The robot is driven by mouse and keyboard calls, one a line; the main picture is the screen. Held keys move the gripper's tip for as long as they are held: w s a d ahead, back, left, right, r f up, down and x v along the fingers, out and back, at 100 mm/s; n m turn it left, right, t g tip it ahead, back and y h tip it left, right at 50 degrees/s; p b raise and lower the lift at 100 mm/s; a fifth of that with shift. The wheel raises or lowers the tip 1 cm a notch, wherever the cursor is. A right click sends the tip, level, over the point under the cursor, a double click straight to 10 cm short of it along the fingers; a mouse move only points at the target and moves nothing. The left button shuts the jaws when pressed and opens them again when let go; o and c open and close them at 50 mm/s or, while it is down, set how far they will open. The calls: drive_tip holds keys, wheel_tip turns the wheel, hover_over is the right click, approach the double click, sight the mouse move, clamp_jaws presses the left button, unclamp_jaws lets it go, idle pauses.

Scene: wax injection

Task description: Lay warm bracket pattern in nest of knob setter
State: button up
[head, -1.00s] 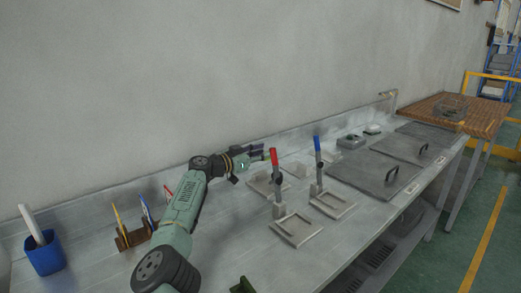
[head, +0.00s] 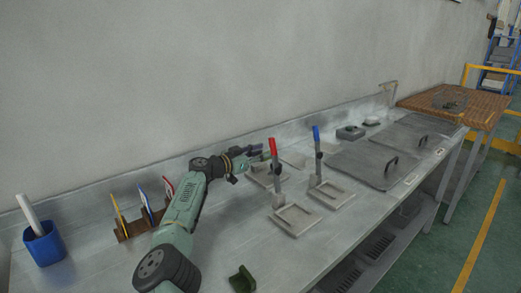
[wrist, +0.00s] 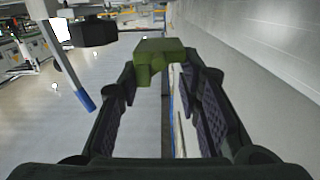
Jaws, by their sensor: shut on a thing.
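My gripper (head: 262,154) reaches right over the bench, level with the red-handled fixture's lever. In the head view I cannot make out this piece. Two lever fixtures stand in front: one with a red handle (head: 273,147) and a shallow square nest (head: 297,220), one with a blue handle (head: 316,133) and a similar nest (head: 333,195). Both nests look empty. I cannot tell which one is the knob setter.
Another green angled piece (head: 242,280) lies at the bench's front. A blue cup (head: 45,248) and a brown rack (head: 137,228) stand at left. Flat grey plates (head: 372,163) with handles, a small grey box (head: 350,132) and a wooden table (head: 480,108) are to the right. The wall runs behind.

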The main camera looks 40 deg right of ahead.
drive_tip(key=shift+f+b, duration=0.3)
drive_tip(key=shift+f, duration=0.85)
drive_tip(key=shift+p, duration=0.95)
idle(0.7)
